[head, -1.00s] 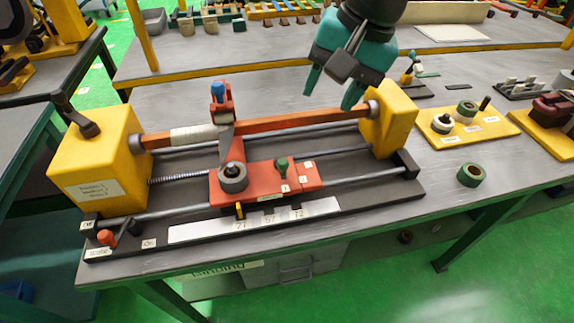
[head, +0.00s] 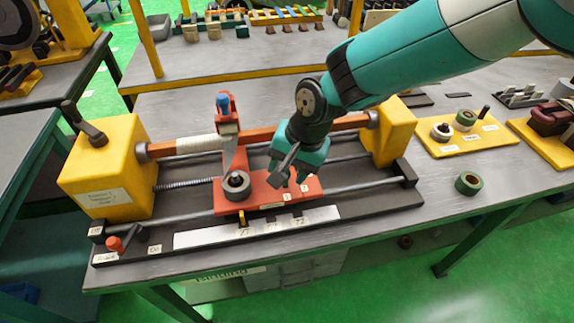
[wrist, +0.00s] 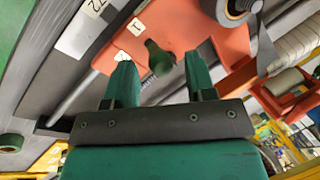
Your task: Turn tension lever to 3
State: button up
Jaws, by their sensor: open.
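The green tension lever (wrist: 160,58) stands on the red carriage (wrist: 204,32) in the wrist view, beside a white label reading 1 (wrist: 136,26). A second label (wrist: 122,56) is partly hidden by the left finger. My gripper (wrist: 160,72) is open, with its two green fingers on either side of the lever and a visible gap to each. In the head view my gripper (head: 288,178) is over the right part of the carriage (head: 262,198) and hides the lever. Two small labels (head: 296,193) show in front of it there.
A grey spool (head: 236,184) and a red upright guide (head: 230,135) stand on the carriage to the left. The orange bar (head: 345,122) runs behind my gripper between two yellow housings (head: 108,170). A green tape ring (head: 468,183) lies on the bench at right.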

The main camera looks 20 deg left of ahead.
jog(key=shift+a+f, duration=0.15)
jog(key=shift+f, duration=0.35)
jog(key=c, duration=0.9)
